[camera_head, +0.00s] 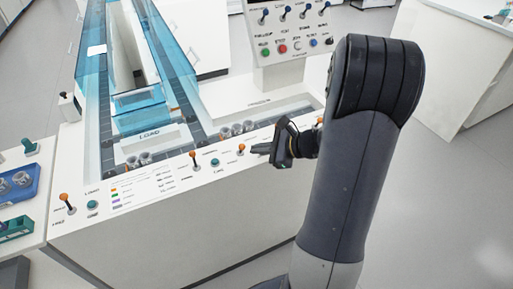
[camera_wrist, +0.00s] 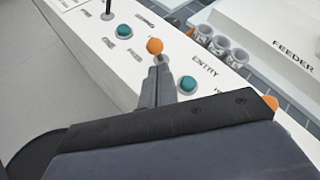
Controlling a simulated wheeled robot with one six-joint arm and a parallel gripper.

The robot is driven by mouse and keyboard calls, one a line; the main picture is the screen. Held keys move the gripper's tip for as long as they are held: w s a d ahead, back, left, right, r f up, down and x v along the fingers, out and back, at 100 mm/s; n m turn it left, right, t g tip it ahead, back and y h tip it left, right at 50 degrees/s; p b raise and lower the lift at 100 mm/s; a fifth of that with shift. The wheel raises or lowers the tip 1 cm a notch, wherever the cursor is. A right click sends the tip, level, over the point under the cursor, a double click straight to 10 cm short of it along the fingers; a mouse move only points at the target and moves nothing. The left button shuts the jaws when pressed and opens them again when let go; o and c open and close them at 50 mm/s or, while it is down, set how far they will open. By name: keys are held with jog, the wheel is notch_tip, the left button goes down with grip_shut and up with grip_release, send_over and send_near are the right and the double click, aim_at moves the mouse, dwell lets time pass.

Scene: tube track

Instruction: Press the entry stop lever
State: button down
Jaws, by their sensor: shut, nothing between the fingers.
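A lever with an orange ball knob (camera_head: 241,147) stands on the console's front panel. It also shows in the wrist view (camera_wrist: 154,46), with ENTRY lettering to its right. My gripper (camera_head: 257,149) is shut and empty, low over the panel just right of that lever. In the wrist view its fingertips (camera_wrist: 159,66) appear just below the knob and cover the lever's lower part; I cannot tell whether they touch. A second orange knob (camera_wrist: 270,103) is partly hidden behind my gripper body.
Teal buttons (camera_wrist: 124,31) (camera_wrist: 187,85) sit on either side of the lever. Another orange lever (camera_head: 193,154) stands farther left. Several metal cups (camera_wrist: 220,45) stand in the track behind the panel. A blue-walled track (camera_head: 140,100) and a switch panel (camera_head: 290,30) are behind.

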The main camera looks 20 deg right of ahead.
jog(key=shift+w+a+r, duration=0.15)
jog(key=shift+w+a, duration=0.05)
jog(key=shift+a, duration=0.2)
jog(key=shift+r, duration=0.1)
jog(key=shift+w+r+p, duration=0.1)
jog(key=shift+p, duration=0.5)
jog(key=shift+g, duration=0.3)
